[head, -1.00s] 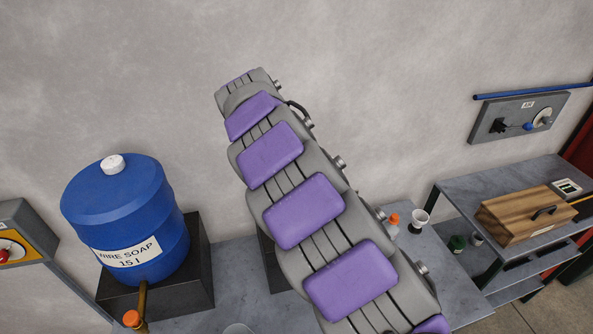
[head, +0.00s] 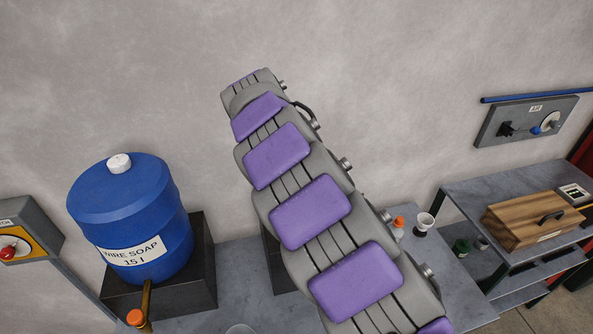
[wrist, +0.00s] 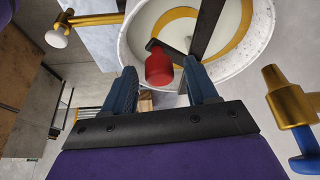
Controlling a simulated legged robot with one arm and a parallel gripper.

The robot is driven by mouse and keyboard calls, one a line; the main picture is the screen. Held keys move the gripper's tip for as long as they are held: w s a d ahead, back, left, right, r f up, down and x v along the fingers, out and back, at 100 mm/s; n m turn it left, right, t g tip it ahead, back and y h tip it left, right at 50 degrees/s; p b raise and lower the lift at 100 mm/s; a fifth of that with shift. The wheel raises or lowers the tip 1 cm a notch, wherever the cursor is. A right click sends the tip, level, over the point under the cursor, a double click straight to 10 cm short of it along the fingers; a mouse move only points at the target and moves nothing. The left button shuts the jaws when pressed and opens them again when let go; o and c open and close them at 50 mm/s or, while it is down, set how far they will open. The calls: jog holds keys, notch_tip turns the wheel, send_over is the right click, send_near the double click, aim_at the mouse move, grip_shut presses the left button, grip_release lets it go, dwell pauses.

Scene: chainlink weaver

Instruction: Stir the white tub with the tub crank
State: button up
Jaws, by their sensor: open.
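In the wrist view the white tub (wrist: 133,35) shows as a round speckled rim with pale liquid and a yellow ring inside. A dark bar crosses it, and the tub crank, with a dark arm and a red knob (wrist: 158,66), stands at its near edge. My gripper (wrist: 157,82) is open, its two blue fingers apart on either side below the red knob. The knob appears in line with the gap between the fingers; I cannot tell whether it lies between them. In the head view my arm hides the tub and the gripper.
A blue wire soap barrel (head: 130,210) stands on a black block at left. A wooden box (head: 520,220) sits on a shelf unit at right. In the wrist view a brass tap with a blue handle (wrist: 303,140) is at right and a brass pipe (wrist: 95,19) at upper left.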

jog(key=p+v, duration=0.5)
jog(key=v, duration=1.2)
jog(key=shift+w+r+p, duration=0.15)
jog(key=shift+p, duration=0.15)
jog(key=shift+a, duration=0.1)
